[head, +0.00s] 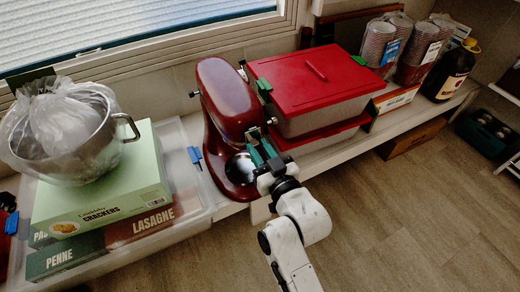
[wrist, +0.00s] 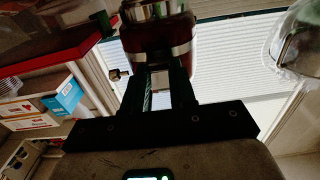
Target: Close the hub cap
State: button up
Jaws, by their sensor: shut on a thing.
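A dark red stand mixer (head: 222,92) stands on the counter, its head facing the front right. It also shows in the wrist view (wrist: 158,38), with a silver band around the head. My gripper (head: 260,148) is at the front end of the mixer head, its green fingers touching or almost touching it. In the wrist view my gripper (wrist: 165,88) points at the red head. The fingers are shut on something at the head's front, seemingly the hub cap. The cap is hidden by the fingers, so its angle cannot be told. A small knob (wrist: 115,74) sits beside the fingers.
Red-lidded containers (head: 310,85) stand close right of the mixer. A tray (head: 195,215) on the left holds food boxes (head: 105,190) and a metal bowl (head: 75,150). Cup stacks (head: 378,42) and a dark bottle (head: 452,70) stand farther right. The floor (head: 420,220) in front is clear.

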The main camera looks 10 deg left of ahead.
grip_shut()
jog(key=shift+f, duration=0.1)
jog(key=b, duration=0.2)
jog(key=t+y+b, duration=0.1)
jog(key=b, duration=0.2)
jog(key=shift+w+a+f, duration=0.2)
jog(key=shift+w+f, duration=0.05)
jog(key=shift+f, duration=0.05)
jog(key=shift+r, duration=0.15)
jog(key=o, duration=0.6)
grip_release()
